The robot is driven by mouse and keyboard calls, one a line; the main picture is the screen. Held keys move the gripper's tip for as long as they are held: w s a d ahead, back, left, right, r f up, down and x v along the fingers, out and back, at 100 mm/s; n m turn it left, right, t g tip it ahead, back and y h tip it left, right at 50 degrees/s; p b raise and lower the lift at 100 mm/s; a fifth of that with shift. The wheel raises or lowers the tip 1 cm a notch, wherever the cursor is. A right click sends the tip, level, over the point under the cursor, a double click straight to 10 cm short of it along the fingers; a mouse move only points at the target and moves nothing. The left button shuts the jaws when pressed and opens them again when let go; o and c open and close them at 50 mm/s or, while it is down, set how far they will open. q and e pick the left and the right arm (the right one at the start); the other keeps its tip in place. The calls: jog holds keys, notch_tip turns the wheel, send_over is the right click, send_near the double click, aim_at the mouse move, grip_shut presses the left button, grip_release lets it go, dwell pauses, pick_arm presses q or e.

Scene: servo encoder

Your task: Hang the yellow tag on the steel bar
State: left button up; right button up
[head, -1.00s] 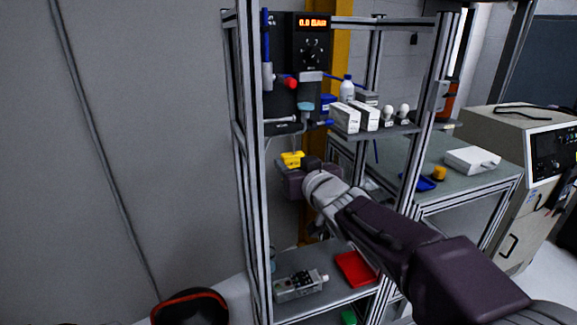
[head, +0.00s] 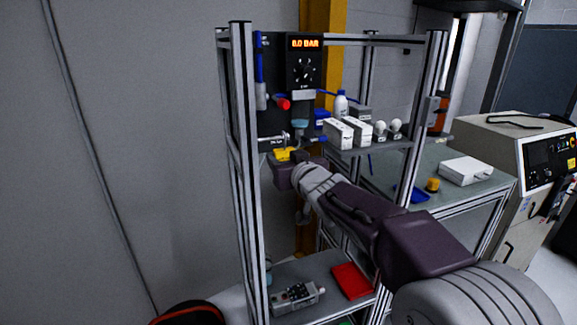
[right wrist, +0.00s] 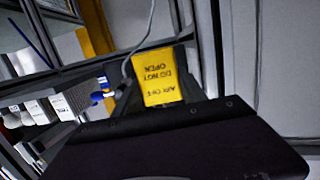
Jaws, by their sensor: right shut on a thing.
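My right gripper (head: 290,156) is shut on the yellow tag (head: 284,154), at the left side of the metal rack. In the right wrist view the tag (right wrist: 160,77) stands between the fingers, its black lettering upside down. A thin grey loop or cord (right wrist: 138,45) runs up from near the tag. A short silver rod, apparently the steel bar (head: 273,141), sticks out under the black panel, just above the tag in the head view. I cannot tell whether the tag touches it. My left gripper is not in view.
The rack's front left post (head: 243,180) stands close beside the gripper. To the right, a shelf holds white boxes (head: 346,133), a bottle (head: 341,104) and bulbs. A lower shelf holds a red item (head: 352,281).

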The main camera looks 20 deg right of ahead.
jog(key=w, duration=0.4)
jog(key=shift+a, duration=0.15)
jog(key=shift+f+b, duration=0.6)
jog(key=shift+f, duration=0.1)
jog(key=o, duration=1.4)
jog(key=shift+o, duration=0.2)
jog(key=shift+s, duration=0.15)
jog(key=s+r, duration=0.1)
jog(key=s, duration=0.8)
jog(key=shift+r+p, duration=0.15)
jog(key=shift+p, duration=0.3)
